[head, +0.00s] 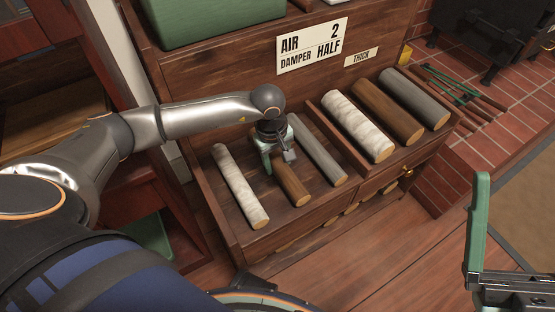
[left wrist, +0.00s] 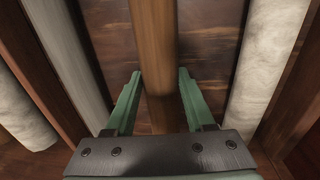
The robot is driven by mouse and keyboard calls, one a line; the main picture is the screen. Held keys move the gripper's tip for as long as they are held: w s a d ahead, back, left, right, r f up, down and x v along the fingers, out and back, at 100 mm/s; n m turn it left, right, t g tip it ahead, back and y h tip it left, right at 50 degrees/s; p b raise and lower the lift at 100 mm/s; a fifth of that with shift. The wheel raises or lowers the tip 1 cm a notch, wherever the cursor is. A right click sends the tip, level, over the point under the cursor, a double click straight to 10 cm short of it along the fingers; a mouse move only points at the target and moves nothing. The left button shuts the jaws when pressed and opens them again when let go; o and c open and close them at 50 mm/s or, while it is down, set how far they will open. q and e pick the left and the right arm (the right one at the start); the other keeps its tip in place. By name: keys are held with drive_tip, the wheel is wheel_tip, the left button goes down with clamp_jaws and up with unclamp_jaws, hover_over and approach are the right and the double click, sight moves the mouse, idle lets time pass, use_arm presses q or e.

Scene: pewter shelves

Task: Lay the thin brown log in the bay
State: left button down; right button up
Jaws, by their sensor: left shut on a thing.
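The thin brown log (head: 291,186) lies in the left bay (head: 259,182) of the wooden shelf, between a thin white birch log (head: 240,187) and a thin grey log (head: 318,150). My left gripper (head: 275,150) is over its far part and hides that part. In the left wrist view my left gripper (left wrist: 160,80) has its green fingers on both sides of the brown log (left wrist: 154,40) and is shut on it. I cannot tell whether the log touches the bay floor. My right gripper (head: 510,240) is open and empty at the lower right; only one finger shows.
A raised divider separates the bay from thick logs, a birch (head: 358,126), a brown (head: 388,112) and a grey one (head: 414,98), under the THICK label (head: 361,58). A damper sign (head: 312,45) and a green box (head: 208,18) are behind. Wooden floor is clear in front.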

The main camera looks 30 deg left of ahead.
use_arm(q)
drive_tip(key=shift+c, duration=0.9)
unclamp_jaws()
wheel_tip(320, 180, up, 12)
drive_tip(key=s+p, duration=0.1)
drive_tip(key=p, duration=0.2)
drive_tip(key=shift+a+r+p, duration=0.25)
drive_tip(key=shift+a+p, duration=0.1)
drive_tip(key=shift+p, duration=0.05)
use_arm(e)
drive_tip(key=r, duration=0.4)
drive_tip(key=shift+s+d+n, duration=0.1)
drive_tip(key=shift+d+n, duration=0.1)
drive_tip(key=shift+n, duration=0.2)
